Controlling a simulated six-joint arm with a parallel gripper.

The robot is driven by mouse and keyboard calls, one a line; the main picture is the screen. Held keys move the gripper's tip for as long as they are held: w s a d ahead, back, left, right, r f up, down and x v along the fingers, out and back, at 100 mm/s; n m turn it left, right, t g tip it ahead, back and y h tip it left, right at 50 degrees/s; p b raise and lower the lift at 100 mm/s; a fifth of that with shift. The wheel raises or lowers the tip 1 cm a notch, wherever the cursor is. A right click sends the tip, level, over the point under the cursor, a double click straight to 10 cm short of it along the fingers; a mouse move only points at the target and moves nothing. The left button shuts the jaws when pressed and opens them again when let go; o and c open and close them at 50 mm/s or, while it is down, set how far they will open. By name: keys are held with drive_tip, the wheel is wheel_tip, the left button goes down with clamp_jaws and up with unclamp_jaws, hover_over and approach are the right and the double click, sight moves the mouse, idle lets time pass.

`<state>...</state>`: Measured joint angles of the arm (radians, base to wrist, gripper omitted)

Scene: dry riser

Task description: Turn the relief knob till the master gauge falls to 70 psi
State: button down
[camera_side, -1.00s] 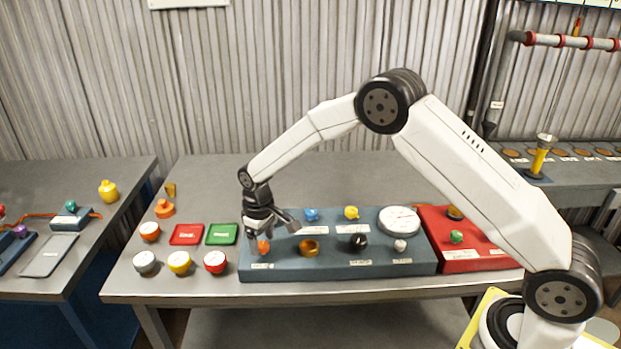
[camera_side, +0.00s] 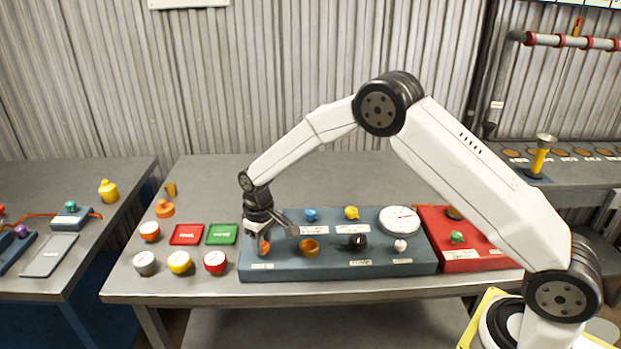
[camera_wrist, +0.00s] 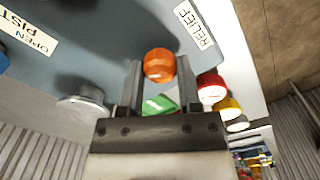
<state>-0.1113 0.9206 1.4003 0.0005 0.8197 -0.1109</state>
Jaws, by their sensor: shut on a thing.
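The orange faceted relief knob (camera_wrist: 158,65) sits between my two fingers in the wrist view, next to the RELIEF label (camera_wrist: 195,25). In the side view the knob (camera_side: 266,249) is at the left end of the blue-grey panel (camera_side: 330,268), partly hidden by a finger. My gripper (camera_side: 260,243) points down and is shut on the knob. The white round gauge (camera_side: 400,219) lies at the panel's back right; its reading is too small to tell. A small white knob (camera_side: 400,245) is in front of it.
The panel also holds a brass ring (camera_side: 309,248), a black knob (camera_side: 357,242), a blue knob (camera_side: 311,214) and a yellow knob (camera_side: 351,212). Red (camera_side: 187,234) and green (camera_side: 222,233) trays and several coloured caps lie left of it. A red panel (camera_side: 470,258) adjoins on the right.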

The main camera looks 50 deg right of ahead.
sight(263, 244)
drive_tip(key=shift+m, duration=2.2)
drive_tip(key=shift+c, duration=1.4)
unclamp_jaws()
drive_tip(key=shift+r, duration=3.95)
